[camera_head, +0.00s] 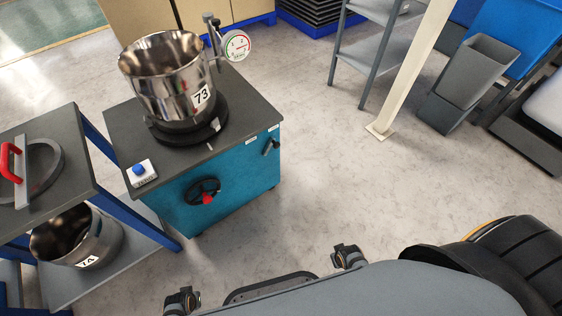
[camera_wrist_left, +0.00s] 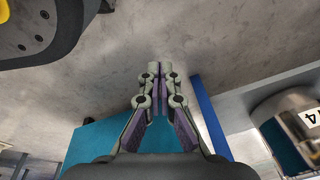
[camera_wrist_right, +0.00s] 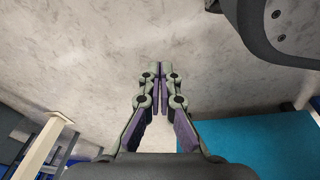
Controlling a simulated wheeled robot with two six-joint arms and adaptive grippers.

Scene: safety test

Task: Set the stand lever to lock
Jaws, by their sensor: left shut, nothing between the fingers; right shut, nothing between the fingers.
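The stand is a teal cabinet (camera_head: 232,172) with a dark top, left of centre in the head view. A small black lever (camera_head: 270,147) sticks out near the right end of its front, just below two white labels whose text is too small to read. A black dial with a red pointer (camera_head: 205,192) is lower on the same front. My left gripper (camera_wrist_left: 164,70) is shut and empty in the left wrist view, with teal behind it. My right gripper (camera_wrist_right: 161,70) is shut and empty in the right wrist view, with a teal surface at lower right. Neither wrist view shows the lever clearly.
A steel pot labelled 73 (camera_head: 165,85) stands on the cabinet, beside a gauge (camera_head: 236,46) and a blue button (camera_head: 139,170). A shelf cart (camera_head: 72,190) at left holds another pot (camera_head: 98,243). A beige post (camera_head: 412,65) rises at right. Floor (camera_head: 330,170) right of the cabinet is clear.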

